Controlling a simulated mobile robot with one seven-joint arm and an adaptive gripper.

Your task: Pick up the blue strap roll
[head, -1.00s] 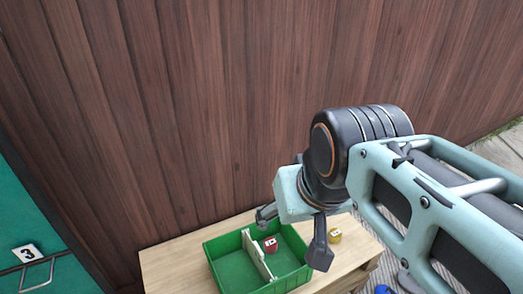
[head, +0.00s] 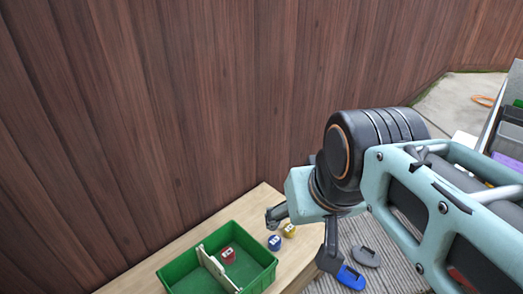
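The blue strap roll (head: 274,242) is a small roll with a pale mark, on the wooden bench (head: 193,234) just right of the green tray. In the head view it shows just below the left finger of my gripper (head: 301,240). My gripper is open, its two fingers wide apart, with nothing seen between them that it holds. I cannot tell its exact height above the bench. A yellow roll (head: 289,230) sits close behind and right of the blue one.
A green tray (head: 176,273) with a pale divider holds a red roll (head: 228,255). A blue object (head: 350,277) and a grey object (head: 366,256) lie on a striped mat (head: 386,238) right of the bench. A brown plank wall (head: 200,110) stands behind.

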